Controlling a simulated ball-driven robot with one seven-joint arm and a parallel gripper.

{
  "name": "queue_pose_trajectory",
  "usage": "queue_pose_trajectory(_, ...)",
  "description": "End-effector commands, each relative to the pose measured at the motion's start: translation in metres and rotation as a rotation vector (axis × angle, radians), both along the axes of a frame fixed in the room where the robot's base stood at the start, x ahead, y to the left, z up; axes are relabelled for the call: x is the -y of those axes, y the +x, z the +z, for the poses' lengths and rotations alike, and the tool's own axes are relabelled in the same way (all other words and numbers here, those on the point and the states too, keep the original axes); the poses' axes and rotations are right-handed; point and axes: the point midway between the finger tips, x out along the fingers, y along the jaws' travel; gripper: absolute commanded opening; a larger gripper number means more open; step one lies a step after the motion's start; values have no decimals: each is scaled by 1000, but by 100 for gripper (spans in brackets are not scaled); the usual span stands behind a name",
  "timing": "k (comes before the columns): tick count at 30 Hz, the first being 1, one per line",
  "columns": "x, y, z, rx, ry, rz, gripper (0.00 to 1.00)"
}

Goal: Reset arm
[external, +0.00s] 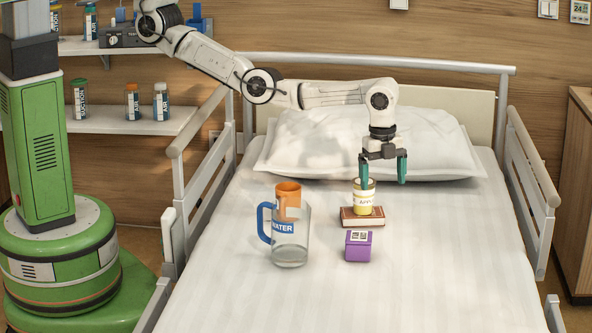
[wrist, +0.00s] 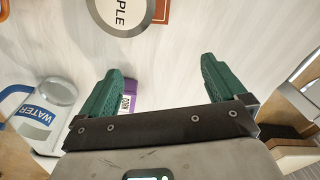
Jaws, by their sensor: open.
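My gripper (external: 384,172) is open, with its green fingers apart and pointing down above the bed. It also shows in the wrist view (wrist: 160,85), with nothing held between the fingers. In the external view its left finger overlaps the top of a yellow-and-white labelled jar (external: 364,200). I cannot tell whether they touch there; in the wrist view the jar's round lid (wrist: 122,12) lies apart from both fingers. The jar stands upright on a brown book (external: 350,218). My arm reaches across the bed from the left.
A purple box (external: 358,247) lies in front of the book. A pillow (external: 330,140) is behind; rails flank the bed (external: 440,270).

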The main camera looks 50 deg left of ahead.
Motion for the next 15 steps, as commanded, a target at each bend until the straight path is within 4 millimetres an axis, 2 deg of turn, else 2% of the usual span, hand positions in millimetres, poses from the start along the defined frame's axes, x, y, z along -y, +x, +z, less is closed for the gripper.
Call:
queue_pose_trajectory(1, -21, 24, 13, 5, -4, 79, 98)
queue_pose_trajectory(6, -82, 77, 17, 18, -34, 312, 98)
queue_pose_trajectory(8, -106, 91, 20, 21, -45, 391, 98)
queue_pose_trajectory(12, -171, 115, 31, 24, -68, 584, 98)
queue_pose_trajectory(15, -218, 121, 39, 24, -79, 714, 98)
